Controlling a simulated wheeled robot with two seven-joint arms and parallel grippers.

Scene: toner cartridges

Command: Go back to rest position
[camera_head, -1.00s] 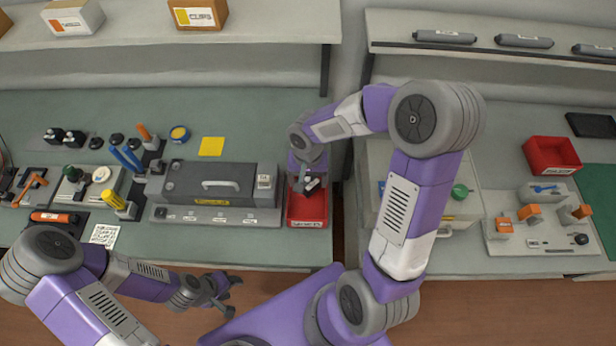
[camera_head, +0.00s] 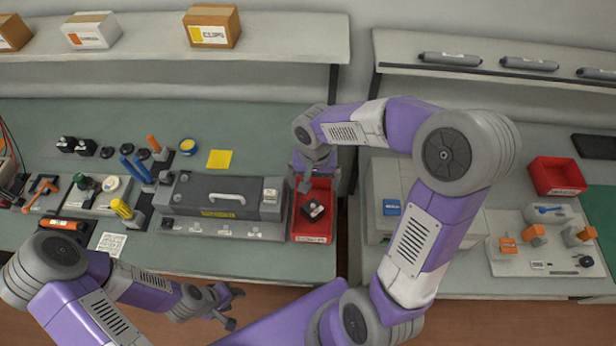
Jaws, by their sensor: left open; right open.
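My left gripper (camera_head: 234,306) is open and empty, low in front of the left table's front edge. My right gripper (camera_head: 306,184) is open and hangs over the back part of a red bin (camera_head: 313,238) on the left table. A small black part (camera_head: 313,210) lies in this bin, just in front of my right gripper and apart from it as far as I can see. My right arm reaches across from the right table side, and its wrist hides the back of the bin.
A dark grey case (camera_head: 222,197) with a handle stands left of the red bin. Several tools and bottles stand further left. A printer-like box (camera_head: 385,190) is partly behind my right arm. Another red bin (camera_head: 557,177) and a grey fixture plate (camera_head: 540,250) are on the right table.

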